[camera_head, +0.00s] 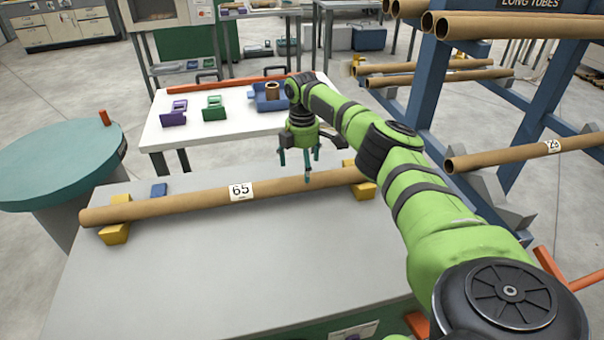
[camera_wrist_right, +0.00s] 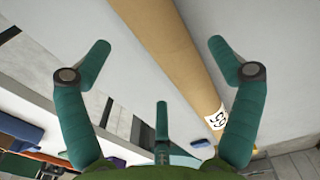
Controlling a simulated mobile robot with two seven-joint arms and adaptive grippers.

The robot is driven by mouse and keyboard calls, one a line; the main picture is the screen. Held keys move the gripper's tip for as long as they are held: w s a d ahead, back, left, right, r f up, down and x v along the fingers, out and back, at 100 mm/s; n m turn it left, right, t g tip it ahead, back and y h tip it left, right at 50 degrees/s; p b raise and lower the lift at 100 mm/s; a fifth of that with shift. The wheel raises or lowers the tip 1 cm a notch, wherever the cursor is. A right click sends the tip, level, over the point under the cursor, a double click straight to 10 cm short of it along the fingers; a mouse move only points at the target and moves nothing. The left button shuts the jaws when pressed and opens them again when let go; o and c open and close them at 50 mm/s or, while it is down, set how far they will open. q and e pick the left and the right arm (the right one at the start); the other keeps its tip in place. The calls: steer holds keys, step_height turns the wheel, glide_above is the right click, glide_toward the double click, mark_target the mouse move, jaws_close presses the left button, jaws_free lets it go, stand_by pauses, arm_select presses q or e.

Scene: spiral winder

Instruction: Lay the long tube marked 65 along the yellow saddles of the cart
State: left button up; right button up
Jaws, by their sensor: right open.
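The long brown tube marked 65 (camera_head: 200,199) lies lengthwise across the cart top (camera_head: 240,265). It rests on the left yellow saddle (camera_head: 115,233) and the right yellow saddle (camera_head: 365,190), its left end reaching past the left saddle. Its white 65 label faces up toward the head camera. My right gripper (camera_head: 301,166) is open and empty above the tube's right half, fingers pointing down. In the right wrist view the tube (camera_wrist_right: 178,45) runs past the spread fingers (camera_wrist_right: 157,55), with no finger closed on it. My left gripper is not in view.
A white table (camera_head: 220,135) behind the cart holds purple and green brackets and a blue bin (camera_head: 268,98). A round teal-topped stand (camera_head: 55,165) is at left.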

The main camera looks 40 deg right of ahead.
step_height(320, 180, up, 8)
steer(key=shift+r, duration=0.1)
stand_by(0.6)
